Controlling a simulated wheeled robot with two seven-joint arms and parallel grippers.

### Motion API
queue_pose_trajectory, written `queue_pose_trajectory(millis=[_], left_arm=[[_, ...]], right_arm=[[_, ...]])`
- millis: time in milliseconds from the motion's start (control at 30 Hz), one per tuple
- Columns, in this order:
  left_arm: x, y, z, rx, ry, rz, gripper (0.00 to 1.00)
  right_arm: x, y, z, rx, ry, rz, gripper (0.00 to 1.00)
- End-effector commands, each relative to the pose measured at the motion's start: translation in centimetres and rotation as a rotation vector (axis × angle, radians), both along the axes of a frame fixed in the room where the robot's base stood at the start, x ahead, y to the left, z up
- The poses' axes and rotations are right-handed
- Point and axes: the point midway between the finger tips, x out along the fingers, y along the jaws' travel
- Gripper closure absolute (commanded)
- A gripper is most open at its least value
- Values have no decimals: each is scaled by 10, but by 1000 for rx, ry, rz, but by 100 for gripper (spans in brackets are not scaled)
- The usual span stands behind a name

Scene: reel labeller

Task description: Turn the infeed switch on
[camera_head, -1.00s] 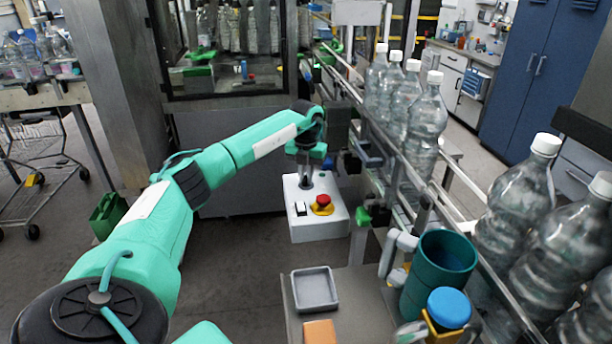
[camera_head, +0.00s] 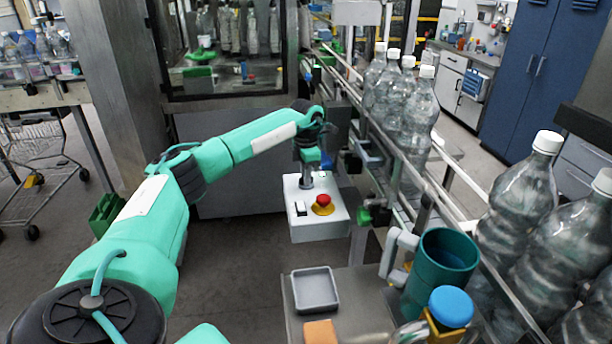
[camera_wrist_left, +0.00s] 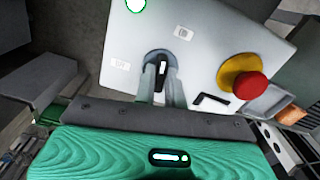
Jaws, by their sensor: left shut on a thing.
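The grey-white control box (camera_head: 334,225) stands in front of the machine. In the left wrist view, its black rotary switch (camera_wrist_left: 161,70) with a white mark sits between two small labels; I take it as the infeed switch. My left gripper (camera_head: 307,184) is over the box, and its fingers (camera_wrist_left: 160,88) are shut on this switch. In the head view the gripper hides the switch. A bright green lamp (camera_wrist_left: 135,4) shows at the wrist view's top edge. My right gripper is not in view.
A red stop button (camera_head: 323,200) on a yellow ring and a black-and-white rocker (camera_head: 300,208) sit close to the gripper. The bottle conveyor (camera_head: 411,172) runs to the right. A grey tray (camera_head: 315,308) and teal cup (camera_head: 414,294) stand nearer.

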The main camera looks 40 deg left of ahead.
Motion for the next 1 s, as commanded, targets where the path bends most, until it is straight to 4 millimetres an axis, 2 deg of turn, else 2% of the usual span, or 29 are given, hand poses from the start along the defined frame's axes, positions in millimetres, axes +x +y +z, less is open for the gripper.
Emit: queue_pose_trajectory(millis=[400, 967, 1000], left_arm=[[1, 1, 1, 1, -3, -185, 100], [1, 0, 1, 0, -4, -211, 100], [1, 0, 1, 0, -4, -210, 80]], right_arm=[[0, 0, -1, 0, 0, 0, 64], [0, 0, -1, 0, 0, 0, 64], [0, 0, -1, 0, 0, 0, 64]])
